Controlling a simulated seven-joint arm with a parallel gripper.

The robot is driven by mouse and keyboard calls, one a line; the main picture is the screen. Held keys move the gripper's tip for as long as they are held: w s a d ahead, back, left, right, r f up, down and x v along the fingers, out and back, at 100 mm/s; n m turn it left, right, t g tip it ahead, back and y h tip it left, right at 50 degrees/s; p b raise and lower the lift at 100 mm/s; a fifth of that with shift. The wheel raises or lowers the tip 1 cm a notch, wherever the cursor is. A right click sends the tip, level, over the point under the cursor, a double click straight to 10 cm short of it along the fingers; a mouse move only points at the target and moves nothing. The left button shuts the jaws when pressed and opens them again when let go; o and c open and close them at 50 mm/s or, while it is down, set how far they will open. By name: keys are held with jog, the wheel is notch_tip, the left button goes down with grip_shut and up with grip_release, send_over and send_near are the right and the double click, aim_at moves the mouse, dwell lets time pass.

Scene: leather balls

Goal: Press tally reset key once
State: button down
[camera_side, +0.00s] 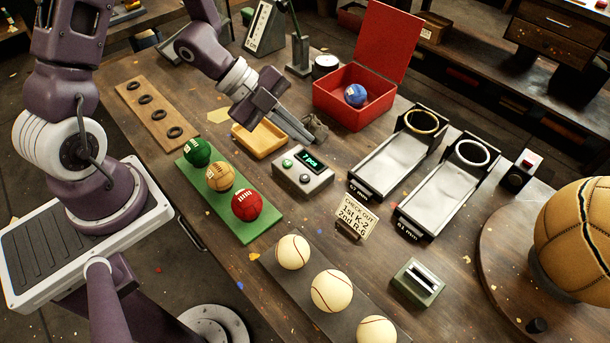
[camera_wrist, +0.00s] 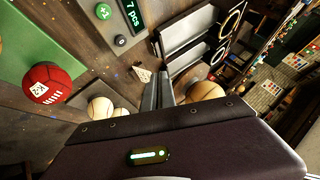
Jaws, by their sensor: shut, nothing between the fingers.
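The tally counter (camera_side: 315,185) is a small grey box on the bench, with a dark display (camera_side: 311,160) reading "7 pcs" in green. It has a green key (camera_side: 287,163), marked "+1" in the wrist view (camera_wrist: 103,11), and a dark grey key (camera_side: 304,178), which also shows in the wrist view (camera_wrist: 120,40); its mark is too small to read surely. My gripper (camera_side: 310,139) is shut and empty. In the side view its fingertips appear just behind the counter, apart from the keys. In the wrist view the fingers (camera_wrist: 158,76) point away from both keys.
A yellow tray (camera_side: 260,150) and a red open box (camera_side: 340,113) with a blue ball flank the gripper. A green strip (camera_side: 262,228) carries three coloured balls at left. Two metal chutes (camera_side: 385,165) stand at right. A note card (camera_side: 356,216) stands in front of the counter.

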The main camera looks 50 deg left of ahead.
aim_at(300, 176)
jog(key=shift+f, duration=4.4)
jog(key=shift+f, duration=0.1)
jog(key=shift+f, duration=0.3)
jog(key=shift+f, duration=0.4)
jog(key=shift+r, duration=0.85)
jog(key=shift+r, duration=2.5)
